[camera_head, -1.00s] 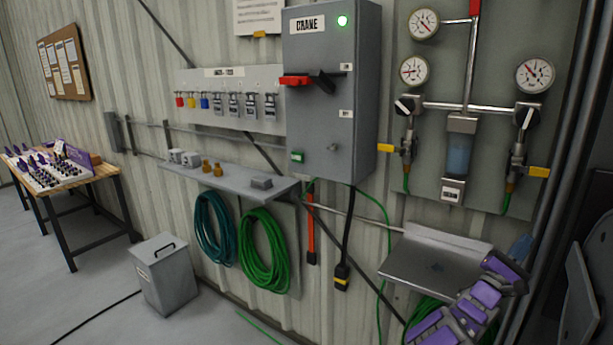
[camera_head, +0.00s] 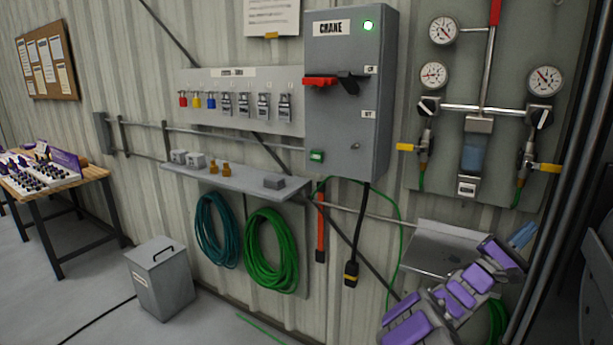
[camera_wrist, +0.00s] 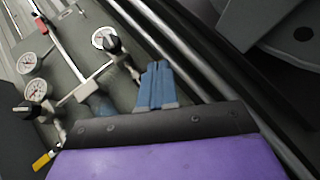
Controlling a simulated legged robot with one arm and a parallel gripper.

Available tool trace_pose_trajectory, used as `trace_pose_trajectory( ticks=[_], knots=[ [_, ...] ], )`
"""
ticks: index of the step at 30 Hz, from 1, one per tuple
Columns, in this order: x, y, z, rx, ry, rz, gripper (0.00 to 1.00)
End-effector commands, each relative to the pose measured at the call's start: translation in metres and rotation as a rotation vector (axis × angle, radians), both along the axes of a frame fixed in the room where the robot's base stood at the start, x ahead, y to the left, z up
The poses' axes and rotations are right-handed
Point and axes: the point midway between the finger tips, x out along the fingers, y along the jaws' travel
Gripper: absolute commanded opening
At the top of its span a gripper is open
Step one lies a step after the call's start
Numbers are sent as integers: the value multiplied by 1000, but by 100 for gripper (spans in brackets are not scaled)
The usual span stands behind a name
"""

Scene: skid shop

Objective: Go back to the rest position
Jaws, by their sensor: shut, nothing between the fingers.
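My gripper (camera_head: 522,235) shows at the lower right of the head view, at the end of my purple and grey arm. Its blue fingers are together and hold nothing. In the wrist view the blue fingers (camera_wrist: 157,86) lie side by side, pointing toward the gauge panel (camera_wrist: 75,75). The gripper is in front of the lower right of the wall, below the panel with gauges (camera_head: 440,160) and beside the small metal shelf (camera_head: 425,246). My arm hides part of that shelf.
A grey CRANE box (camera_head: 347,100) hangs on the wall, left of the gauges. A narrow shelf (camera_head: 235,180) holds small items above green and teal hose coils. A grey bin (camera_head: 160,280) stands on the floor. A wooden table (camera_head: 60,184) is at far left. Dark pipes run at right.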

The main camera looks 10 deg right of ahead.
Motion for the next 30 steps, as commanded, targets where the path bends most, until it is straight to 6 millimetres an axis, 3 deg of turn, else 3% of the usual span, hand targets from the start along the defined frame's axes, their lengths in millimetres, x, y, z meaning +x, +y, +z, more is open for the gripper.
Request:
trace_pose_trajectory(
  ticks=[5,8,11,15,19,22,26,30],
  knots=[
    [-43,6,35,33,-95,-105,0],
    [-79,5,50,81,-174,-183,0],
    [-126,14,65,157,-284,-274,0],
    [-197,36,63,318,-456,-400,0],
    [-248,69,38,508,-598,-487,0],
    [-278,100,8,679,-688,-539,0],
    [-302,148,-39,933,-776,-586,0],
    [-315,212,-93,1243,-821,-619,0]
  ],
)
